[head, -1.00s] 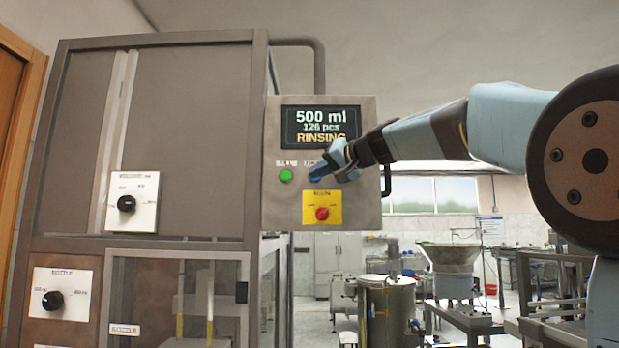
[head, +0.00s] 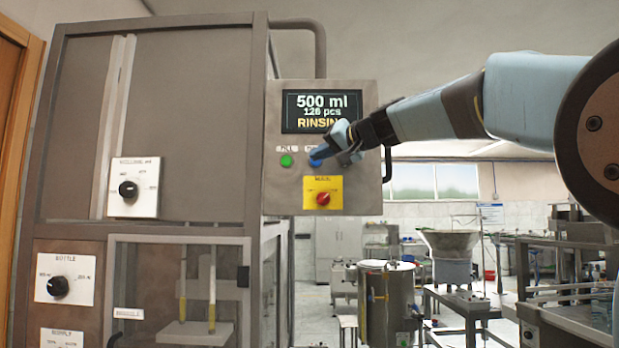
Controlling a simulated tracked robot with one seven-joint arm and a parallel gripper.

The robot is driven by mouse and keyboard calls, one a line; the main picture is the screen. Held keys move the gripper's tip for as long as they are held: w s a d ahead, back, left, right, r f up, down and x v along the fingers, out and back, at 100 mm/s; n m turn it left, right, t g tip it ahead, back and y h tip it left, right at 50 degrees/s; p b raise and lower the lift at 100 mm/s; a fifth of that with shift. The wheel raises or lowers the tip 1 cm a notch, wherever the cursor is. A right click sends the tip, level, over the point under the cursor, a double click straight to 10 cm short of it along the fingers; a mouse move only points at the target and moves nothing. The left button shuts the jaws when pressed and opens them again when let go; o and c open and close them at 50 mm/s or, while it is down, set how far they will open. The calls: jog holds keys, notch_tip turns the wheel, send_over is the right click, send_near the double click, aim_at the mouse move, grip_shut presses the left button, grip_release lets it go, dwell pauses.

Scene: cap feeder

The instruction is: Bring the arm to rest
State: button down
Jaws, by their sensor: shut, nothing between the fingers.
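My gripper (head: 320,155) is shut and empty, in front of the control panel (head: 275,185) at the middle of the head view. Its fingertips overlap the blue button; I cannot tell whether they touch it. My arm reaches in from the right edge and its wrist covers the lower right corner of the display (head: 318,105). The display reads "500 ml", "126 pcs" and "RINSIN", with the end of the last word hidden.
On the panel are a green button (head: 286,160) and a red knob on a yellow plate (head: 323,197). A steel vessel (head: 388,305) and a cap feeder hopper (head: 447,242) stand behind, lower right.

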jog(key=s+d+f+g+h, duration=0.2)
jog(key=s+d+f, duration=0.4)
jog(key=s+f, duration=0.4)
jog(key=s+d+f+g+h, duration=0.2)
jog(key=s+d+f+h, duration=0.3)
jog(key=s+f, duration=0.6)
jog(key=s+d+f+m+g+h, duration=0.1)
jog(key=s+d+f+h, duration=0.3)
jog(key=f, duration=1.9)
jog(key=s+d+g, duration=0.1)
jog(key=s+d, duration=0.2)
jog(key=s, duration=0.4)
jog(key=shift+d, duration=0.3)
jog(key=shift+w, duration=0.1)
